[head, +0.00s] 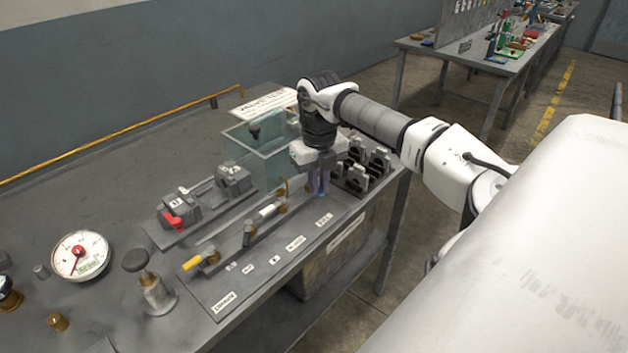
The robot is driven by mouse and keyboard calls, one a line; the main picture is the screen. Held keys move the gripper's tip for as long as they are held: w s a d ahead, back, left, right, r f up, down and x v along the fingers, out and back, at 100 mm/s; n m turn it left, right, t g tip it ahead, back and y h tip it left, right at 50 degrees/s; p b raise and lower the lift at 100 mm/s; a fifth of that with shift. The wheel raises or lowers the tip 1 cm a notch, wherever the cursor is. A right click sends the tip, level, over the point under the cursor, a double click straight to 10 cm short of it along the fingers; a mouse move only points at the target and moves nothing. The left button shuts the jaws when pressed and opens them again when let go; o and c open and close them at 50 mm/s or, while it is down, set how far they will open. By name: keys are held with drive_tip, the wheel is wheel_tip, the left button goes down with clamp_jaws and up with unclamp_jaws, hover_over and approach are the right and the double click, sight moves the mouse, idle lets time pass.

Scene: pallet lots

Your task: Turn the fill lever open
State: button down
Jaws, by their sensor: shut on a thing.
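My gripper (319,181) points down at the right end of the valve row on the bench. It is shut on a small blue lever (321,194), and only the lever's blue tip shows below the fingers. The lever's angle is hard to tell. A yellow lever (193,262) sits at the left end of the same row, and a red lever (172,222) sits on the row behind. The small labels in front are too small to read, so I cannot tell by name which is the fill lever.
A clear tank (243,134) stands just behind my gripper. Black slotted holders (373,166) stand close on its right. A round gauge (80,255) and a knobbed valve (154,290) are at the left. The bench's front edge is near; another bench (474,62) stands behind.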

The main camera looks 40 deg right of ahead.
drive_tip(key=shift+d+n, duration=0.35)
drive_tip(key=shift+n, duration=0.65)
drive_tip(key=shift+d+n, duration=0.3)
drive_tip(key=shift+n, duration=0.7)
drive_tip(key=c, duration=1.7)
unclamp_jaws()
drive_tip(key=shift+c, duration=0.2)
wheel_tip(320, 180, up, 14)
drive_tip(key=p, duration=0.9)
drive_tip(key=shift+s+f, duration=0.1)
